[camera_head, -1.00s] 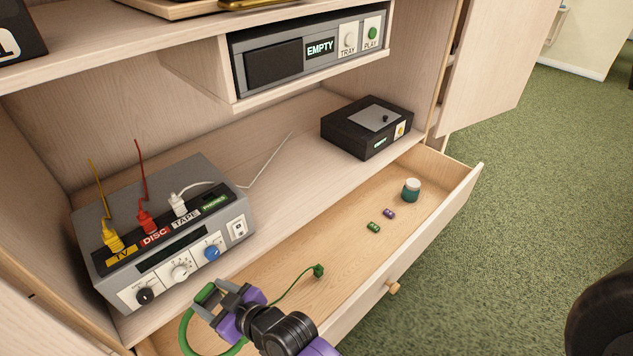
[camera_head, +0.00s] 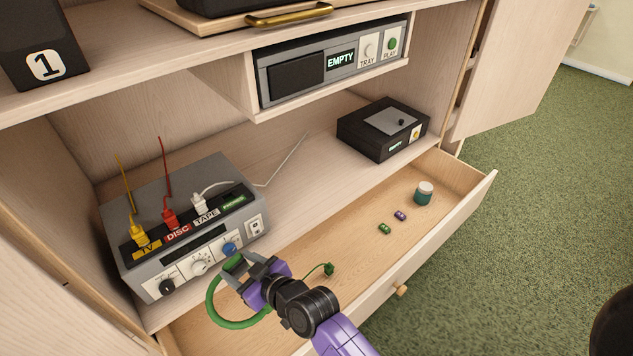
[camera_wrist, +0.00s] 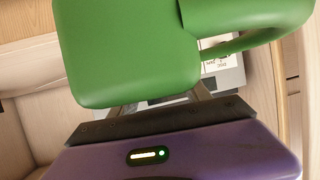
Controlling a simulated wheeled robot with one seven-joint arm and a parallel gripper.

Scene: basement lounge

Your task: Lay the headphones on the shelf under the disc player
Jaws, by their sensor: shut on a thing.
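The green headphones (camera_head: 213,309) are held in my gripper (camera_head: 250,272), which is shut on one ear cup in front of the grey amplifier. The band curves down to the left over the open drawer. Their cord ends in a green plug (camera_head: 329,269) over the drawer. In the wrist view the green cup (camera_wrist: 125,50) fills the upper middle and hides most of the jaws. The disc player (camera_head: 335,68), showing EMPTY, sits in the upper bay.
The amplifier (camera_head: 190,225) has yellow, red and white plugs in its top. The black deck (camera_head: 383,128) stands at the shelf's right. The open drawer (camera_head: 440,225) holds a jar (camera_head: 424,193) and two small batteries (camera_head: 384,228). A cabinet door stands open at right.

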